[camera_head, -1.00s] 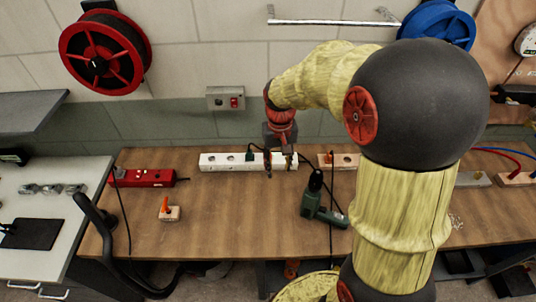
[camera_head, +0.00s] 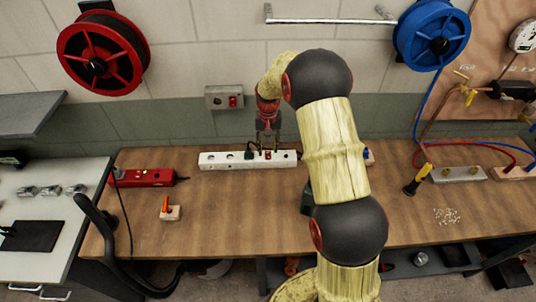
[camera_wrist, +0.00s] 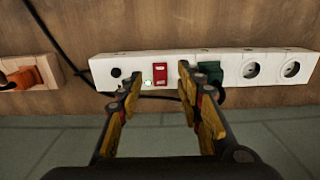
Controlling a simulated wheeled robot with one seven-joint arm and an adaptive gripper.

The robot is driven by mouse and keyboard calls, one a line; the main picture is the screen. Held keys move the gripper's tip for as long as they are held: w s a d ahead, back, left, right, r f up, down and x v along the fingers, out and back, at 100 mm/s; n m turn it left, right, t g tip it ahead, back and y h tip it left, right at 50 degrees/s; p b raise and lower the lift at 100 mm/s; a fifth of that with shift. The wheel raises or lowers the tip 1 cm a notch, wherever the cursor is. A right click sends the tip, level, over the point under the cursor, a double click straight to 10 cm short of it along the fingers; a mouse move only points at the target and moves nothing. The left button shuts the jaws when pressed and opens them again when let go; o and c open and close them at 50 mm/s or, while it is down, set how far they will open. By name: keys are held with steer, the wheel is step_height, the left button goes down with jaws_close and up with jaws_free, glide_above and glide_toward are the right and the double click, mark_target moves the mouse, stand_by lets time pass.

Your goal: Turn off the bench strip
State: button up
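A white power strip (camera_head: 222,161) lies along the back of the wooden bench. My gripper (camera_head: 268,147) is over the strip at the switch end. In the wrist view its two fingers (camera_wrist: 158,88) are spread and empty, one on each side of the red switch. I cannot tell whether the fingertips touch the strip.
A red power strip (camera_head: 147,178) and a small wooden block with an orange part (camera_head: 170,212) are to the left. A wall box with a red button (camera_head: 233,102) is above. A wooden block with an orange plug (camera_wrist: 28,77) is beside the strip. My arm covers the green drill.

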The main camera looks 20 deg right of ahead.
mark_target(268, 157)
steer(key=shift+f, duration=2.1)
steer(key=shift+c, duration=0.2)
jaws_close()
